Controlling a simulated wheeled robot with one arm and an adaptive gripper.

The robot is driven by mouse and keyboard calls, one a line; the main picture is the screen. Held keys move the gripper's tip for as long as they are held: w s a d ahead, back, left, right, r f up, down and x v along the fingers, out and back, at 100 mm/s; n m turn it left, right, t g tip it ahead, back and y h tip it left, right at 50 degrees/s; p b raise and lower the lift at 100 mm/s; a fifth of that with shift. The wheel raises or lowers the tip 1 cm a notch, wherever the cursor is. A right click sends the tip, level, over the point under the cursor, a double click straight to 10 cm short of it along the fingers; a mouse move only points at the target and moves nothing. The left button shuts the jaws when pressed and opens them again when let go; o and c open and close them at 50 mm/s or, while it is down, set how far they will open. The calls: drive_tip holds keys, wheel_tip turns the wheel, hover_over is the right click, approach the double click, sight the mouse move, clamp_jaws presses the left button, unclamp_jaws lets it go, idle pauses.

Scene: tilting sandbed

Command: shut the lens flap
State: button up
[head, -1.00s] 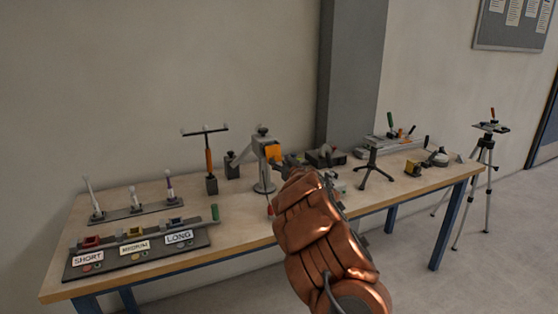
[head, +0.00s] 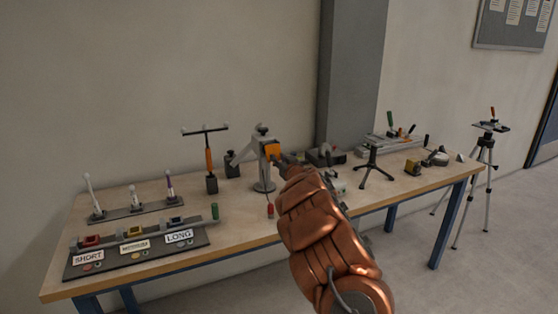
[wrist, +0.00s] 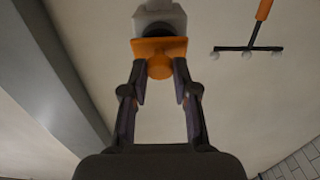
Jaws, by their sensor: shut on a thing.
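The lens flap (head: 272,149) is a small orange plate on the front of a grey lens stand (head: 263,174) on the bench. In the wrist view, the orange flap (wrist: 138,46) has a round orange knob (wrist: 160,68) facing me. A dark round part and a pale housing (wrist: 160,18) show behind it. My gripper (wrist: 160,74) has its two fingers on either side of the knob and is shut on it. In the head view my gripper (head: 281,159) reaches the flap from the right front. Whether the flap sits flush against the lens is hard to tell.
A small tripod (head: 371,167) and a dark device (head: 326,156) stand right of the lens stand. An orange-handled T-shaped tool (head: 208,158) stands to its left. A small red object (head: 270,210) is near the front edge.

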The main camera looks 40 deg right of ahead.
clamp_jaws()
drive_tip(key=shift+w+f+t+b, duration=0.2)
drive_tip(key=shift+t+b, duration=0.3)
drive_tip(key=shift+b, duration=0.65)
drive_tip(key=f+t+b, duration=0.1)
drive_tip(key=b, duration=0.1)
drive_tip(key=w+t+h+b, duration=0.1)
drive_tip(key=b, duration=0.2)
drive_tip(key=shift+d+f, duration=0.15)
drive_tip(key=shift+f, duration=0.2)
drive_tip(key=shift+w+d+r+t+h+b, duration=0.15)
drive_tip(key=shift+t+h+b, duration=0.15)
drive_tip(key=shift+t+b, duration=0.4)
drive_tip(key=o, duration=0.7)
unclamp_jaws()
drive_tip(key=shift+o, duration=0.2)
drive_tip(key=shift+f, duration=0.2)
